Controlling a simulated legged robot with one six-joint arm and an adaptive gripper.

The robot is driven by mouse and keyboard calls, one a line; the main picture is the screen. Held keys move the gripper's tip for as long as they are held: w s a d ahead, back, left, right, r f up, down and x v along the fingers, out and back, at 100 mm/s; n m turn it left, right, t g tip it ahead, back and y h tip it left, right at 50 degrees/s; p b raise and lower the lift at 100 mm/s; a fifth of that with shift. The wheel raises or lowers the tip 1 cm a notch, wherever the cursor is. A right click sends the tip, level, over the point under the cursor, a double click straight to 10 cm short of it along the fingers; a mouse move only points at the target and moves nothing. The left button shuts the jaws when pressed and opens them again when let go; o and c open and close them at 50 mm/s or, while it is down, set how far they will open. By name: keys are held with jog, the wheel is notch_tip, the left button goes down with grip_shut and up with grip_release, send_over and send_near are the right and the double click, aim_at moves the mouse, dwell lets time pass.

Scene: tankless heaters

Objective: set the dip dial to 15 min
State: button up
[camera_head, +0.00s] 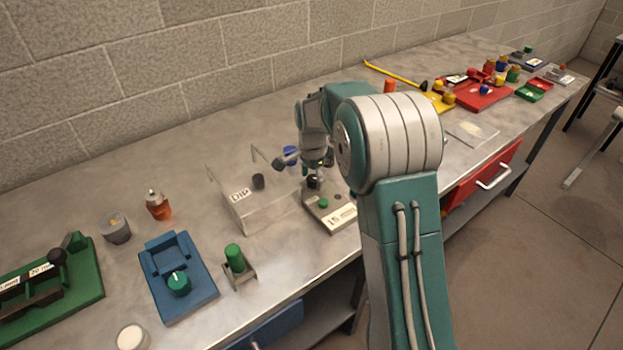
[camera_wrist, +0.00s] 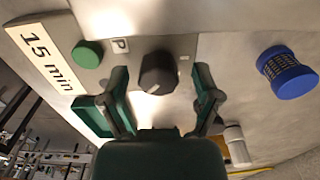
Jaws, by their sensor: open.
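The dip dial (camera_wrist: 158,72) is a dark round knob on a light metal plate, with a small "P" label beside it. In the wrist view it stands in front of and between the two fingers of my gripper (camera_wrist: 165,100), which is open. I cannot tell whether a finger touches it. A "15 min" sign (camera_wrist: 45,58) and a green button (camera_wrist: 87,54) are on the same plate. In the head view the dial (camera_head: 313,182) is partly hidden below my gripper (camera_head: 316,168).
A clear tank (camera_head: 262,212) marked "DIP" stands left of the plate. A blue cylinder (camera_wrist: 287,73) lies right of the dial in the wrist view. A blue fixture (camera_head: 178,280) and a green knobbed post (camera_head: 236,262) are farther left. Red trays (camera_head: 480,95) stand at the far right.

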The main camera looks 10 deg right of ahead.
aim_at(312, 177)
notch_tip(312, 177, up, 12)
dwell(0.4)
jog(key=shift+a+f, duration=0.1)
